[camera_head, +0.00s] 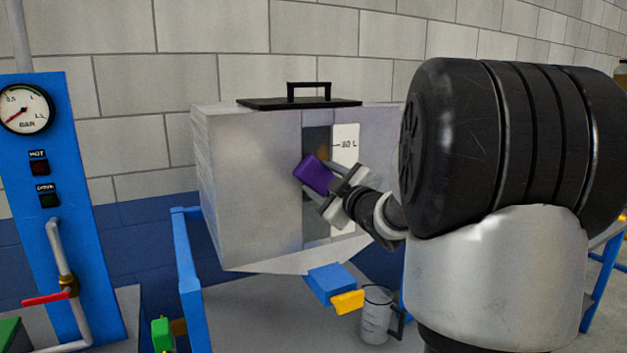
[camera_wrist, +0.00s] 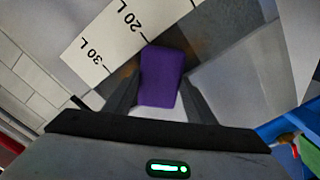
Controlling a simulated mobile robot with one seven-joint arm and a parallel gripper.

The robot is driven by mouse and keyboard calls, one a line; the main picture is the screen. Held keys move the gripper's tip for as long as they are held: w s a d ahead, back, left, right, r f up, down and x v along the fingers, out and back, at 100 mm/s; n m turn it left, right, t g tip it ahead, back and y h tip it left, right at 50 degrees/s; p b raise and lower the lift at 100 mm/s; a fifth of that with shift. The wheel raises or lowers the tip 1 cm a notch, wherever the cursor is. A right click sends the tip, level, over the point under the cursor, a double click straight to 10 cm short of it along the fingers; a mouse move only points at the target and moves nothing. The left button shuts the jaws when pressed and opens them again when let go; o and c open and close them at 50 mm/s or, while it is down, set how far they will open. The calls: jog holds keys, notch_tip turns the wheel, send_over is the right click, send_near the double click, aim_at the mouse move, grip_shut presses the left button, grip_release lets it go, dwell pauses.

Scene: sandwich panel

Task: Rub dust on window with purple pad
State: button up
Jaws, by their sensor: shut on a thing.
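The purple pad (camera_head: 314,174) is held between the fingers of my gripper (camera_head: 325,187) in front of the tank. It also shows in the wrist view (camera_wrist: 161,77), between the two dark fingers (camera_wrist: 160,95). The window (camera_head: 317,222) is a dark vertical strip in the tank's front face. Brownish dust (camera_head: 322,150) shows on its upper part, just above the pad, and brownish patches show around the pad in the wrist view (camera_wrist: 126,70). The pad overlaps the window in the picture; I cannot tell whether it touches the glass.
The grey metal tank (camera_head: 250,180) has a black lid (camera_head: 300,102) with a handle on top. A white scale (camera_head: 345,147) stands right of the window. Below are a yellow-handled blue valve (camera_head: 348,302) and a clear jug (camera_head: 376,318). A blue gauge panel (camera_head: 60,200) stands left.

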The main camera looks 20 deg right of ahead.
aim_at(309, 168)
jog(key=shift+w+d+r+p, duration=0.1)
jog(key=shift+d+r+p, duration=0.4)
jog(key=shift+d, duration=0.35)
jog(key=shift+d+r+p, duration=0.45)
jog(key=shift+d+p, duration=0.05)
jog(key=shift+d, duration=0.4)
jog(key=shift+w+d+r+p, duration=0.1)
jog(key=shift+d+r+p, duration=0.4)
jog(key=shift+d, duration=0.35)
jog(key=shift+s+a+f+b, duration=0.15)
jog(key=shift+a+b, duration=0.9)
jog(key=shift+a, duration=0.95)
jog(key=shift+s+a+r+b, duration=0.15)
jog(key=shift+a+b, duration=0.9)
jog(key=shift+a, duration=0.9)
jog(key=shift+f, duration=0.1)
jog(key=shift+d, duration=0.1)
jog(key=s, duration=0.6)
jog(key=shift+s+d, duration=0.1)
